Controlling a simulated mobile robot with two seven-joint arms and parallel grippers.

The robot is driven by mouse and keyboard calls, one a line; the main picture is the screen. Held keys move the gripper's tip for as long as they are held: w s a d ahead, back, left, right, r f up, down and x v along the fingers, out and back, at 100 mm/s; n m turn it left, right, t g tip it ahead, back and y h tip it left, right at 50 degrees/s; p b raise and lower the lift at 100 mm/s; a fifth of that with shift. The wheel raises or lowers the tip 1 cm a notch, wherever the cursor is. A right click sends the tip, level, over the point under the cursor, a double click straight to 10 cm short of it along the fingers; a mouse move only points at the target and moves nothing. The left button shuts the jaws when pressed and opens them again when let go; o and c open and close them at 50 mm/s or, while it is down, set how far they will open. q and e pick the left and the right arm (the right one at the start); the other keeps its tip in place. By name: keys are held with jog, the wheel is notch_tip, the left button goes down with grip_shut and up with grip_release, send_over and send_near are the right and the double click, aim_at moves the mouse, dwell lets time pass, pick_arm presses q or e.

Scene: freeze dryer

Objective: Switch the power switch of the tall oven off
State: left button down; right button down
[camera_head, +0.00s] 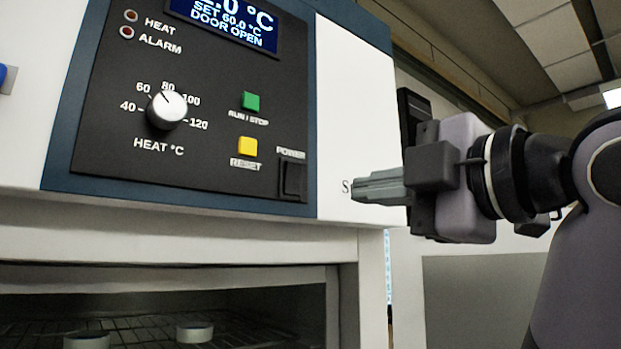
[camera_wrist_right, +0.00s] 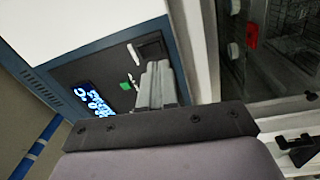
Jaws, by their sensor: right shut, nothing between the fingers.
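The tall oven's black control panel (camera_head: 215,105) fills the left of the head view. Its power switch (camera_head: 293,180) is a black rocker under the label POWER at the panel's lower right. My right gripper (camera_head: 355,190) is shut and empty, its fingertips to the right of the switch and apart from it in the picture. In the right wrist view the shut fingers (camera_wrist_right: 157,85) point toward the panel, with the dark switch (camera_wrist_right: 151,48) just past their tips. Whether the fingers touch the panel cannot be told. My left gripper is not in view.
The panel also has a heat knob (camera_head: 167,109), a green run/stop button (camera_head: 250,102), a yellow reset button (camera_head: 247,147) and a lit display (camera_head: 230,22) reading DOOR OPEN. Below, the open chamber shows a wire rack (camera_head: 140,331) with small round dishes (camera_head: 195,331).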

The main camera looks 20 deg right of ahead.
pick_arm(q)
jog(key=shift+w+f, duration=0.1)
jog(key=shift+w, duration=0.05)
pick_arm(e)
jog(key=shift+n+t, duration=0.3)
jog(key=shift+n, duration=0.5)
jog(key=s, duration=0.1)
jog(key=s+r, duration=0.1)
jog(key=s, duration=0.1)
jog(key=s+r, duration=0.1)
jog(key=s, duration=0.1)
jog(key=shift+d+r, duration=0.15)
jog(key=shift+r, duration=0.05)
pick_arm(q)
jog(key=p, duration=0.1)
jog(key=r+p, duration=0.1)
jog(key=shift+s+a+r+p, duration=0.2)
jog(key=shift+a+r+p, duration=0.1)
pick_arm(e)
send_near(296, 170)
jog(key=x, duration=0.7)
